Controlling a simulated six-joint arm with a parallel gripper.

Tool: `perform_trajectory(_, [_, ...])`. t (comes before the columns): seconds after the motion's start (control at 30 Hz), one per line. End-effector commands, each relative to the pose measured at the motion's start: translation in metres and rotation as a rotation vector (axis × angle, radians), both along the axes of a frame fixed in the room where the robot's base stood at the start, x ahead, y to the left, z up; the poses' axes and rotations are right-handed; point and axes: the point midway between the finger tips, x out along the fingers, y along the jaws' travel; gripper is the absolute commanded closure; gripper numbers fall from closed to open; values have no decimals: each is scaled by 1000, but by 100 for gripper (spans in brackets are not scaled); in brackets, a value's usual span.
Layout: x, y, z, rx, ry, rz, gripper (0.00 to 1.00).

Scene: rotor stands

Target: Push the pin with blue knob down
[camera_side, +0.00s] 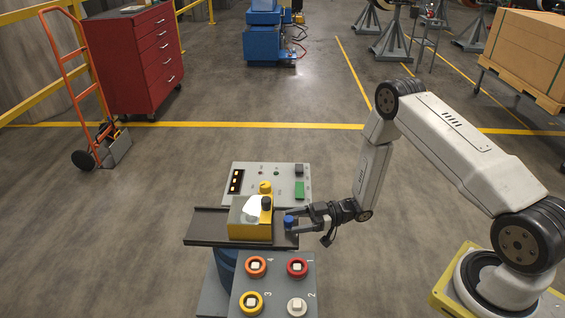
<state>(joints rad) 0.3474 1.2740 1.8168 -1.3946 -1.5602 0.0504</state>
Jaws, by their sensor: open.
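The blue knob (289,221) shows at the right side of the yellow block (247,219), near the right end of the dark rail (207,227). My gripper (298,220) comes in from the right, roughly level, and is open. Its fingertips are at the blue knob, which seems to lie at or between them; whether they touch it I cannot tell. The pin's shaft is not clearly visible. A black knob (266,203) and a yellow knob (265,187) stand at the top of the block.
A grey panel (283,180) with a green part lies behind the rail. In front, a button box (274,285) carries an orange, a red, a yellow and a white button. A red tool cabinet (139,58) and an orange hand truck (83,75) stand at the back left.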

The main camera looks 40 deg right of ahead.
Motion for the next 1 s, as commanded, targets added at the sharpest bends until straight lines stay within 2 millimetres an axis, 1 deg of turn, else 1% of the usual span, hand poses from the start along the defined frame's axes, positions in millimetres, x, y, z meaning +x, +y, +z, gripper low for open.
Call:
perform_trajectory(0.03, [-3, -6, 0, 0, 0, -4, 28])
perform_trajectory(0.2, [-13, -24, 0, 0, 1, -5, 28])
perform_trajectory(0.43, [-24, -43, 0, 0, 1, -4, 28])
perform_trajectory(0.63, [-28, -49, 0, 0, 1, -2, 28])
perform_trajectory(1.0, [-27, -49, 0, -7, 3, -4, 28])
